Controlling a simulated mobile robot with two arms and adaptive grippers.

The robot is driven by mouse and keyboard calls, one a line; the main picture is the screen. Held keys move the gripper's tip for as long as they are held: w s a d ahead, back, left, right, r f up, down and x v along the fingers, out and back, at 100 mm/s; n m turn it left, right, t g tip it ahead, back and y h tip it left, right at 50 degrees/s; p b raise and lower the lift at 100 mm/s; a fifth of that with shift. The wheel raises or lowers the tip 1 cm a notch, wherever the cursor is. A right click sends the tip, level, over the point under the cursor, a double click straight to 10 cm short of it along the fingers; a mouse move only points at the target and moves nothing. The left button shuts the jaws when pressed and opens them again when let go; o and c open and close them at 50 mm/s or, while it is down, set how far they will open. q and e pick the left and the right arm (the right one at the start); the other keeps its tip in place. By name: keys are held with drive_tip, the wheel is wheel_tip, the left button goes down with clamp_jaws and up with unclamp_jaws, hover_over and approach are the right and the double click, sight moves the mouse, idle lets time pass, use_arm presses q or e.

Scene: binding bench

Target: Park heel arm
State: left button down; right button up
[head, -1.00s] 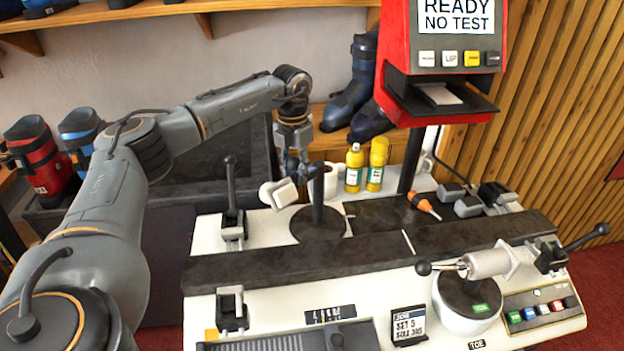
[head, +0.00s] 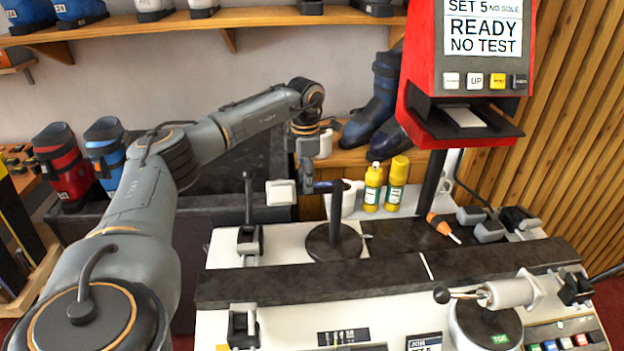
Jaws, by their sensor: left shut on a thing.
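The heel arm is a dark bar (head: 325,187) at the top of a dark post (head: 335,208), which stands on a round black base (head: 333,243) behind the long dark rail. A white block-shaped pad (head: 281,193) sits at its left end, pointing left and away from the rail. My left gripper (head: 307,180) reaches down from above and is shut on the heel arm between pad and post. The fingertips are small and partly merge with the dark bar. My right gripper is out of view.
A black-handled lever clamp (head: 249,215) stands left of the heel arm. Two yellow bottles (head: 384,187) and a white roll (head: 348,198) stand behind and right of the post. A red display unit (head: 470,70) reads "READY NO TEST". The dark rail (head: 390,272) crosses the bench front.

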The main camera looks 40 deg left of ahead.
use_arm(q)
drive_tip(key=shift+w+a+r, duration=0.1)
drive_tip(key=shift+a+r, duration=0.05)
drive_tip(key=shift+r, duration=0.05)
drive_tip(key=c, duration=1.1)
unclamp_jaws()
drive_tip(key=shift+o, duration=0.9)
drive_tip(key=shift+f, duration=0.2)
wheel_tip(320, 180, up, 12)
drive_tip(key=shift+r, duration=0.1)
drive_tip(key=shift+a, duration=0.1)
